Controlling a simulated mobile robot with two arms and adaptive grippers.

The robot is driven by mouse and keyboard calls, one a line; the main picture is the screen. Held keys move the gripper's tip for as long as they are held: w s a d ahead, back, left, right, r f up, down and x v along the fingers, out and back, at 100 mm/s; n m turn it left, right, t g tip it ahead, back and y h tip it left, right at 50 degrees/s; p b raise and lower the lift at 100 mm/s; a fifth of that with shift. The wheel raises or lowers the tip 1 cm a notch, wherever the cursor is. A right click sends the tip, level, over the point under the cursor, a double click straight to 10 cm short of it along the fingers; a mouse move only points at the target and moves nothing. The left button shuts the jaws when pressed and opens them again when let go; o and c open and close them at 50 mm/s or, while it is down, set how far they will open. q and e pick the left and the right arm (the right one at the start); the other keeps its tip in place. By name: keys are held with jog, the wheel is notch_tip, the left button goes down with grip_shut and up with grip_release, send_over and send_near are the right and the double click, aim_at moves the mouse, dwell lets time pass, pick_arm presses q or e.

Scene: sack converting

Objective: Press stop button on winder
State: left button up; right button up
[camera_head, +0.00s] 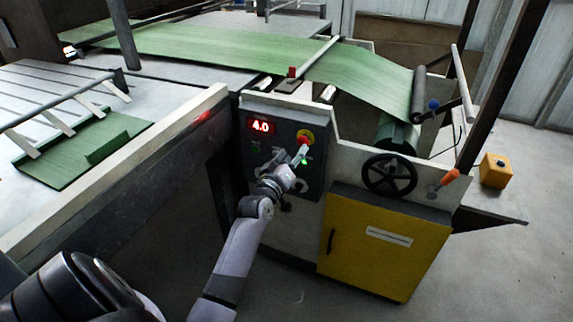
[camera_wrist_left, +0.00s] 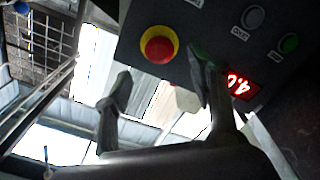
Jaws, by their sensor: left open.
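The winder's control panel (camera_head: 262,150) is dark grey, with a red lit display (camera_head: 261,127) reading 4.0. A red stop button with a yellow ring (camera_head: 306,136) is at the panel's upper right. In the left wrist view the red button (camera_wrist_left: 159,47) is fully visible on the panel, above the gap between my fingers. My left gripper (camera_head: 302,154) is just below the button in the head view, close in front of the panel. In the wrist view the left gripper (camera_wrist_left: 157,90) has its fingers apart with nothing held. I cannot tell whether a finger touches the panel. My right gripper is not in view.
A black handwheel (camera_head: 389,174) and a yellow cabinet (camera_head: 385,243) are right of and below the panel. An orange-handled lever (camera_head: 449,178) and a yellow box (camera_head: 495,170) are farther right. Green web (camera_head: 250,52) runs across the machine top. Grey and green buttons (camera_wrist_left: 288,43) are near the red one.

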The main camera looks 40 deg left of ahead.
pick_arm(q)
jog(key=v, duration=0.5)
dwell(0.4)
jog(key=s+d+f+m+g+h+p, duration=0.1)
jog(key=s+d+f+m+g, duration=0.2)
jog(key=f, duration=0.9)
jog(key=s+d+f+m+g+h, duration=0.15)
jog(key=s+d+f, duration=0.3)
jog(key=f, duration=0.65)
jog(key=s+d+f+m+g+h+p, duration=0.1)
jog(key=s+d+f+m+g, duration=0.2)
jog(key=f, duration=0.9)
jog(key=s+d+f+m+g, duration=0.1)
jog(key=s+d+f+g, duration=0.1)
jog(key=s+f, duration=0.5)
jog(key=s+d+f+m+g, duration=0.1)
jog(key=s+d+f+g, duration=0.15)
jog(key=s+f, duration=0.45)
jog(key=s+d+f+m+g, duration=0.1)
jog(key=s+f+g, duration=0.1)
jog(key=s, duration=1)
jog(key=s+f+m+g+p, duration=0.1)
jog(key=s+f+m+g, duration=0.1)
jog(key=s, duration=1.1)
jog(key=shift+s+d+f+h, duration=0.25)
jog(key=shift+d+f+h, duration=0.15)
jog(key=shift+h, duration=0.05)
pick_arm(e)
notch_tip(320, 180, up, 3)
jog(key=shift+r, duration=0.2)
